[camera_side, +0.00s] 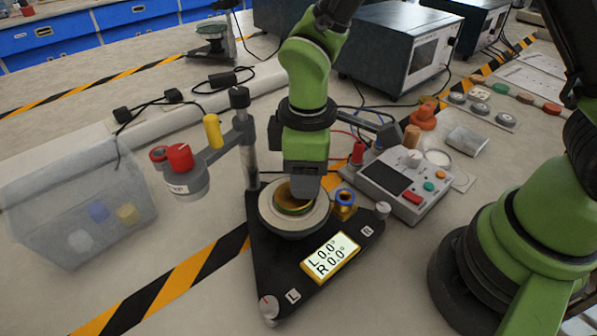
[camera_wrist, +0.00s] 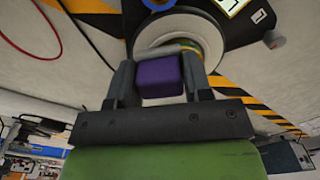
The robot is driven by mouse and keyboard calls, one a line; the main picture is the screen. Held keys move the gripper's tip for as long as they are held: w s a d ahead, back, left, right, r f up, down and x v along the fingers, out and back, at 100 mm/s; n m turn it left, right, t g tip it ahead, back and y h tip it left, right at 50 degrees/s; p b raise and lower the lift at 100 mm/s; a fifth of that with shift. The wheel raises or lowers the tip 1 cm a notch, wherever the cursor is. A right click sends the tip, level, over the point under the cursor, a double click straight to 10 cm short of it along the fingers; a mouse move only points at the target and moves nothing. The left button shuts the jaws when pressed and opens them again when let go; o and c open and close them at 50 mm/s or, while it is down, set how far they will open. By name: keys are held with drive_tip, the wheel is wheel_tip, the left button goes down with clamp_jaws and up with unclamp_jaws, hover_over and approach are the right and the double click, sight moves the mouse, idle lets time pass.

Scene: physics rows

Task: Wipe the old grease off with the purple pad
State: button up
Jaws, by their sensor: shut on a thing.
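My gripper (camera_wrist: 160,82) is shut on the purple pad (camera_wrist: 160,77), which shows between its two dark fingers in the wrist view. In the side view my gripper (camera_side: 302,190) points down into the round grey cup (camera_side: 290,222) on the black triangular base (camera_side: 272,268). The cup has a yellow-brown and greenish inner ring (camera_side: 288,206), partly covered by my gripper. The pad is hidden in the side view. The wrist view shows the cup's pale rim (camera_wrist: 207,28) just beyond the pad; I cannot tell whether they touch. Any grease is hard to make out.
A post with a side arm and red-knobbed grey cylinder (camera_side: 187,178) stands left of the base. A yellow display (camera_side: 330,257) sits on the base. A control box (camera_side: 398,180) is at right. A translucent bin (camera_side: 75,215) is far left. Cables lie behind.

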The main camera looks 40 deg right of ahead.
drive_tip(key=a, duration=0.5)
drive_tip(key=shift+a, duration=0.35)
wheel_tip(320, 180, up, 8)
idle(0.4)
drive_tip(key=shift+d, duration=0.15)
idle(0.4)
